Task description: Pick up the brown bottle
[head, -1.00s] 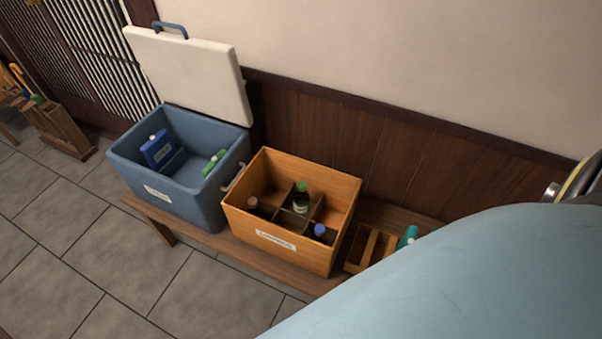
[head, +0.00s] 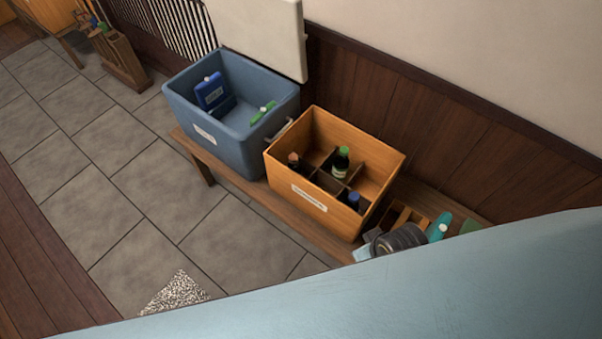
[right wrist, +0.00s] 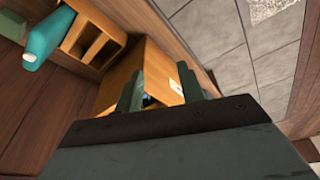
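The wooden crate (head: 385,160) stands on the low bench and is split by dividers. A dark brown bottle with a brownish cap (head: 293,160) stands in its left compartment; its lower part is hidden. A green-capped bottle (head: 341,162) and a blue-capped bottle (head: 353,201) stand in other compartments. In the right wrist view my right gripper (right wrist: 162,84) is open, its two fingers spread in front of the crate (right wrist: 158,68). A small bit of blue shows low between the fingers; the brown bottle is not discernible there. My left gripper is not in view.
A blue cooler bin (head: 240,135) with its lid up stands left of the crate, holding a blue pack (head: 210,93) and a green item (head: 263,113). A small wooden caddy (head: 402,215) and a teal bottle (head: 439,228) lie to the right.

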